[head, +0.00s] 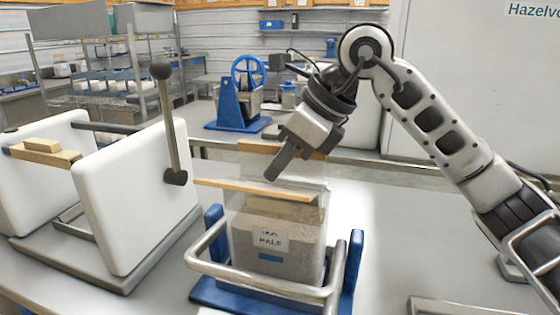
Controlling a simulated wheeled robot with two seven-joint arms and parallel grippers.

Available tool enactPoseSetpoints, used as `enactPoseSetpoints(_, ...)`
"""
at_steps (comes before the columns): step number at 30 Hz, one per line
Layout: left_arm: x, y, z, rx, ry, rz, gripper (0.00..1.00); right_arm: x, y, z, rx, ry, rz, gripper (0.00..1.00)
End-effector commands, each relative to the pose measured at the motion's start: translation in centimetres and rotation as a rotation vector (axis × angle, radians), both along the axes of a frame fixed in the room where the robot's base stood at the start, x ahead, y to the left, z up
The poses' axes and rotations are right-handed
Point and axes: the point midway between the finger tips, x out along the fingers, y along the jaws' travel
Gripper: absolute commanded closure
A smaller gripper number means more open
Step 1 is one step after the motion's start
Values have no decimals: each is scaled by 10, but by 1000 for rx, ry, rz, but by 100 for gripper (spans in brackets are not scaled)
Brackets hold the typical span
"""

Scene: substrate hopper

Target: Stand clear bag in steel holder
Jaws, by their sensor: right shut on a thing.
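The clear bag (270,225) is part filled with grey-brown material and carries a white label reading HALF. It stands upright within the steel holder (262,283), behind its front rail. The holder has a bent steel tube rail, blue uprights and a blue base. The rail hides part of the bag's lower end, so I cannot tell whether it rests on the base. My right gripper (282,163) reaches down from the right and is shut on the bag's upper part. A wooden strip (255,190) crosses the bag's front below the fingers. My left gripper is not in view.
A white-sided hopper frame (135,205) with a dark ball-topped lever (168,125) stands close on the left. A blue device with a wheel (240,95) stands behind. A steel tube part (470,306) lies at the front right. The table right of the holder is mostly clear.

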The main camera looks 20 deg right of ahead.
Motion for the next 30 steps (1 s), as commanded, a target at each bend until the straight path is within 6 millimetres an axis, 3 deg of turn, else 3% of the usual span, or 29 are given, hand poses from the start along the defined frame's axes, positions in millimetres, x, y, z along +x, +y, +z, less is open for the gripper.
enactPoseSetpoints(20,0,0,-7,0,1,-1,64,0,0,-5,5,-8,0,100)
enactPoseSetpoints(21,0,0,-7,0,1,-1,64,0,0,-5,5,-8,0,82)
enactPoseSetpoints(23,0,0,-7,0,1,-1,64,0,0,-5,5,-7,0,67)
enactPoseSetpoints(30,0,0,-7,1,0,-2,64,0,0,-11,-4,6,1,67)
